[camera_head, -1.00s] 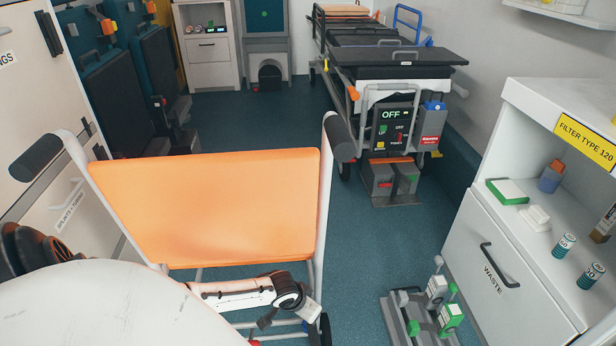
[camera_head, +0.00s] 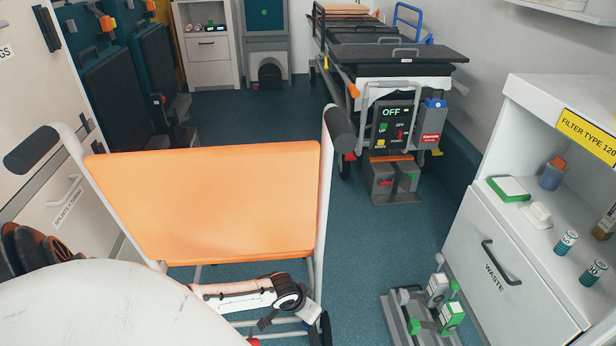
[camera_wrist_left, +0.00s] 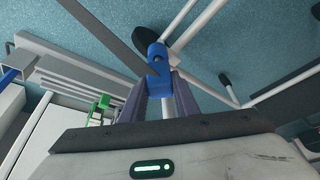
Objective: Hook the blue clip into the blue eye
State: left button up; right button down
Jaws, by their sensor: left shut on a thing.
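In the left wrist view, a blue clip (camera_wrist_left: 156,60) sits between the two fingertips of my left gripper (camera_wrist_left: 160,78), which is shut on it. A flat grey strap (camera_wrist_left: 115,37) runs from the clip to the upper left. In the head view my left arm (camera_head: 240,293) reaches behind the lower part of an orange-backed chair (camera_head: 205,205); its fingertips and the clip cannot be made out there. I cannot identify the blue eye in either view. My right gripper is not in view.
White chair tubes (camera_wrist_left: 190,35) lie close beyond the clip in the wrist view. A grey floor rack (camera_head: 400,312) with green-marked blocks stands right of the chair, by a white cabinet (camera_head: 515,265). A stretcher (camera_head: 385,55) stands behind. Blue floor (camera_head: 265,115) is open behind the chair.

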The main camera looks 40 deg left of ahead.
pick_arm(q)
jog(key=shift+f+b, duration=0.55)
jog(key=shift+f, duration=0.35)
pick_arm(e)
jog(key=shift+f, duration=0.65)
pick_arm(q)
jog(key=o, duration=1.2)
jog(key=p+v, duration=0.2)
jog(key=v, duration=0.1)
jog(key=shift+r+p, duration=0.3)
jog(key=p+v, duration=0.3)
jog(key=v, duration=0.3)
jog(key=shift+s+d+r, duration=0.1)
jog(key=shift+s+r, duration=0.1)
jog(key=shift+r, duration=0.15)
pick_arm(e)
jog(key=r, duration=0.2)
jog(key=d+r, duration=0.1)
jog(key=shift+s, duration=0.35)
